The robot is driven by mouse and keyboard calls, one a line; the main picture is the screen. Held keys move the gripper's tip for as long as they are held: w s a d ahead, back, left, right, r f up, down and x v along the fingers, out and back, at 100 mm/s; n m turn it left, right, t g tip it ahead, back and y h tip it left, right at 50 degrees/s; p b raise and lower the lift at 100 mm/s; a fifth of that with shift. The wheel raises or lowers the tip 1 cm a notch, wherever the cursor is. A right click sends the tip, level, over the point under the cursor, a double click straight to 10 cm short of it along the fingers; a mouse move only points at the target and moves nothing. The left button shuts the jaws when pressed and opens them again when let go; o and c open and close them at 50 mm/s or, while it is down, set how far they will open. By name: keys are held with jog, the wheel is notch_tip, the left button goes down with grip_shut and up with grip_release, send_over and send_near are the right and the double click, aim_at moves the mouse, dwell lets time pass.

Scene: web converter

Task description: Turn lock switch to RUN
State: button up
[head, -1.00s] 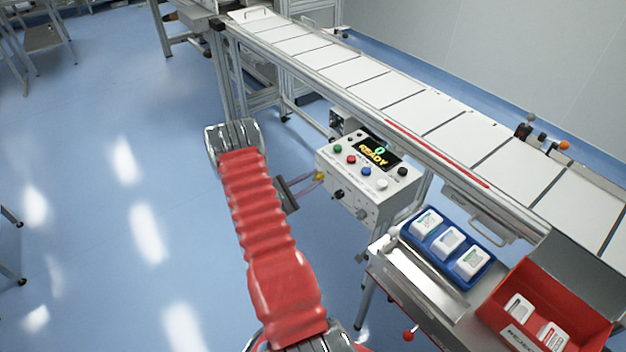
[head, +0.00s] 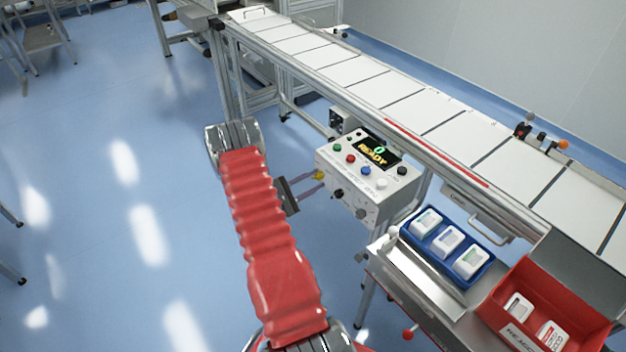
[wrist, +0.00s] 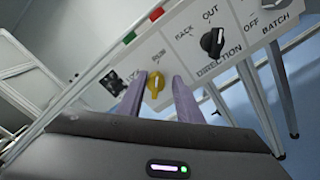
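The lock switch is a yellow knob (wrist: 154,86) on the white face of the control box, with a RUN label above it and another label to its left. It also shows on the box's left side in the head view (head: 319,175). My gripper (wrist: 158,92) is open, its two purple fingers pointing at the panel on either side of the yellow knob. A gap shows between the knob and each finger. I cannot tell for sure which label the knob points at. In the head view my gripper (head: 319,181) reaches the box from the left.
The box's top has several coloured buttons and a READY display (head: 377,150). The conveyor (head: 400,105) runs behind; a blue tray (head: 405,236) and red bin (head: 580,335) stand right.

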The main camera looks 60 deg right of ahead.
jog(key=shift+o, duration=1.4)
jog(key=shift+w, duration=0.1)
jog(key=v, duration=1.3)
jog(key=shift+w+a, duration=0.2)
jog(key=shift+a, duration=0.15)
